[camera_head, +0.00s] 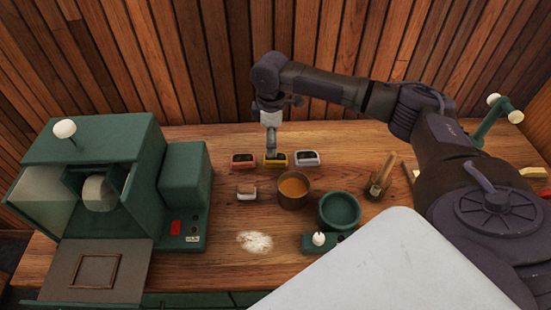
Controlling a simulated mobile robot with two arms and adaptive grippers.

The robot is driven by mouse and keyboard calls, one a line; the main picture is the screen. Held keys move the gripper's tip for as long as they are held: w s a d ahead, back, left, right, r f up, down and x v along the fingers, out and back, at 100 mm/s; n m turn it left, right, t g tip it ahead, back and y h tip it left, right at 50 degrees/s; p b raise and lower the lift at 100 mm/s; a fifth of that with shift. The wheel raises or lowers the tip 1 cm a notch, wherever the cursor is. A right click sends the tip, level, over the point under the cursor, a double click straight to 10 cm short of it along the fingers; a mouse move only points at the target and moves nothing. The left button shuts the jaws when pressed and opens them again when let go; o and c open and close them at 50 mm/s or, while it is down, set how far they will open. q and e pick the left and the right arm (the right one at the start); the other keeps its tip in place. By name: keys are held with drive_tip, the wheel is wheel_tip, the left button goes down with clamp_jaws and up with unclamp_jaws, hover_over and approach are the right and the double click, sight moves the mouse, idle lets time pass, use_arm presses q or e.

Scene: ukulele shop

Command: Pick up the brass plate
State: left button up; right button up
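Three small trays with dark insides stand in a row at the back of the wooden table: a red one (243,160), a yellow one (276,162) and a pale grey one (306,158). I cannot clearly make out a brass plate; any in the trays is too small to tell. My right arm reaches in from the right, and its gripper (271,151) points down at the yellow tray. The fingertips are at or just above its dark inside; contact is unclear. The fingers look close together, but their gap and any held thing cannot be made out. My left gripper is not in view.
A large green machine (90,140) with a lowered front panel (63,274) fills the left. A brown pot (294,190), a green bowl (339,209), a small brush block (246,192) and a wooden holder (377,188) stand near the trays. White powder (255,242) lies in front.

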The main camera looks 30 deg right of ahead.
sight(273, 159)
drive_tip(key=shift+f, duration=0.65)
drive_tip(key=f, duration=0.1)
drive_tip(key=f+p, duration=0.1)
drive_tip(key=f, duration=0.1)
drive_tip(key=f+p, duration=0.1)
drive_tip(key=shift+s+f, duration=0.15)
drive_tip(key=shift+s, duration=0.25)
drive_tip(key=shift+f, duration=0.2)
drive_tip(key=c, duration=1.3)
drive_tip(key=shift+c, duration=0.3)
drive_tip(key=shift+w+r, duration=0.1)
drive_tip(key=shift+r, duration=0.1)
